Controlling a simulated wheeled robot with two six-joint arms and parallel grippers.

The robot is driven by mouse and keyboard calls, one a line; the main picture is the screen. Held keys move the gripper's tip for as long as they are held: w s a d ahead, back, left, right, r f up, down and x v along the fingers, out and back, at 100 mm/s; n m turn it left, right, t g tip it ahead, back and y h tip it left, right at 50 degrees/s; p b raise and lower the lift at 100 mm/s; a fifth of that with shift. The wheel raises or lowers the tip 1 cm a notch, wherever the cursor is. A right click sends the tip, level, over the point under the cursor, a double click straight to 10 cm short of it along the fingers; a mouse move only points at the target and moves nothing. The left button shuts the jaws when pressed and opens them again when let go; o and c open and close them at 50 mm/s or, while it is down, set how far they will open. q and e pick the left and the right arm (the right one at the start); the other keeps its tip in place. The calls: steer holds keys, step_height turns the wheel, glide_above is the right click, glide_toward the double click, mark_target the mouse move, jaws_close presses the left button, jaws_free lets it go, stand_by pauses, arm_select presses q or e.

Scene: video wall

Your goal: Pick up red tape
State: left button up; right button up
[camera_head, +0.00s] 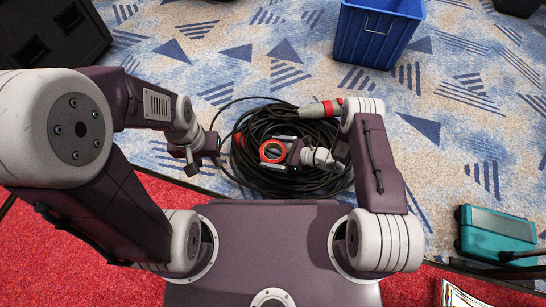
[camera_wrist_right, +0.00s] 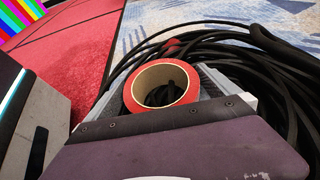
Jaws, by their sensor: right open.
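The red tape (camera_head: 263,152) is a red ring that shows on the coiled black cable in the head view. My right gripper (camera_head: 275,151) is open, with its grey fingers on either side of the tape. In the right wrist view the tape (camera_wrist_right: 189,92) has a pale inner core and lies between the two fingers of my right gripper (camera_wrist_right: 165,95). I cannot tell whether the fingers touch it. My left gripper (camera_head: 182,160) hangs over the carpet left of the coil, apart from the tape; its jaw opening is unclear.
The black cable coil (camera_head: 250,178) lies around and under my right gripper. A cable connector with a red end (camera_head: 318,109) rests on its upper side. A blue bin (camera_head: 375,35) stands at the back, a black speaker box (camera_head: 45,40) at back left, a teal case (camera_head: 497,232) at right.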

steer(key=shift+r, duration=0.1)
steer(key=c, duration=1.4)
steer(key=shift+o, duration=0.2)
step_height(320, 180, up, 5)
steer(key=p, duration=0.4)
steer(key=shift+p, duration=0.4)
steer(key=w+r+p, duration=0.3)
steer(key=w+r, duration=0.3)
steer(key=w, duration=0.5)
steer(key=shift+w, duration=0.4)
